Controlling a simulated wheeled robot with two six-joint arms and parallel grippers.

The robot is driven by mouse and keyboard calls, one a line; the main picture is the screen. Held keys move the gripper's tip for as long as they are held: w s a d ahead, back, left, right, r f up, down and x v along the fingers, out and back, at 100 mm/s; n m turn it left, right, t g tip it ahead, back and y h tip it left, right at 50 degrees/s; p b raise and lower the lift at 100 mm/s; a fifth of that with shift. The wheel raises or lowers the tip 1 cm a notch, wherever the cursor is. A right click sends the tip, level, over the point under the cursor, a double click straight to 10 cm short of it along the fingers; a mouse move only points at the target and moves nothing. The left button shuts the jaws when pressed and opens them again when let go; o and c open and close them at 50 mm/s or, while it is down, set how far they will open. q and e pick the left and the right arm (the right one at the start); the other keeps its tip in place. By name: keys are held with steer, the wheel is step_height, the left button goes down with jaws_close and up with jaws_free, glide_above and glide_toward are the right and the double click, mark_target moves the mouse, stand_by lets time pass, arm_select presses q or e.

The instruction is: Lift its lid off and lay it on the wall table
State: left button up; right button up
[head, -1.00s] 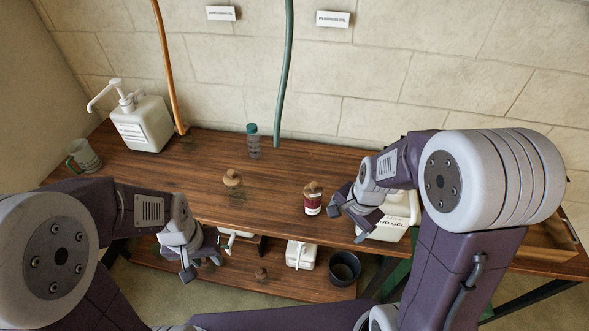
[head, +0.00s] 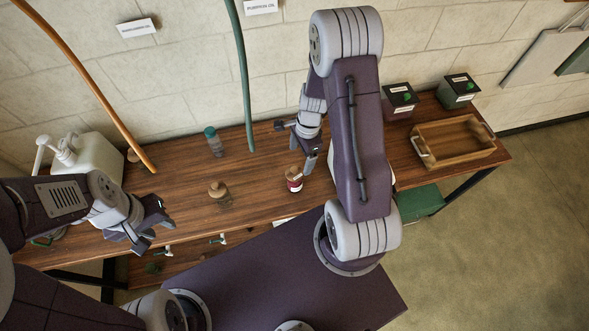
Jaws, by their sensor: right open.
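The wall table (head: 255,200) is dark brown wood and runs along the stone wall. A white pump bucket (head: 95,160) stands at its left end, partly hidden by my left arm. My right gripper (head: 296,145) is open and empty above the table, behind a red jar with a cork-like top (head: 294,182). The white gel bucket seen earlier at the right is hidden behind my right arm. My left gripper (head: 150,225) looks open and empty near the table's front left edge. Which lid the task means is not clear from the picture.
A clear jar with a wooden stopper (head: 219,193) and a teal-capped bottle (head: 214,145) stand mid-table. An orange hose (head: 88,80) and a green hose (head: 241,75) hang above. A wooden tray (head: 425,128) and dark boxes (head: 457,92) (head: 399,103) occupy the right end.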

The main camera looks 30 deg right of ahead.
mark_target(294, 168)
steer(key=f, duration=0.1)
steer(key=a+f, duration=0.1)
steer(key=w+f, duration=0.1)
steer(key=shift+a+f, duration=0.15)
steer(key=shift+f, duration=0.15)
steer(key=f, duration=0.3)
steer(key=f+b, duration=0.1)
steer(key=shift+s+a+f, duration=0.15)
steer(key=shift+s+a, duration=0.05)
steer(key=shift+s, duration=0.05)
steer(key=shift+w+a+f, duration=0.1)
steer(key=shift+f, duration=0.2)
steer(key=shift+w+a+f, duration=0.1)
steer(key=shift+w, duration=0.1)
steer(key=shift+s, duration=0.2)
steer(key=c, duration=1.2)
steer(key=shift+c, duration=1.1)
arm_select(q)
steer(key=shift+w+a+f, duration=0.3)
steer(key=shift+w+f, duration=0.1)
steer(key=shift+f, duration=0.3)
arm_select(e)
steer(key=shift+w, duration=0.1)
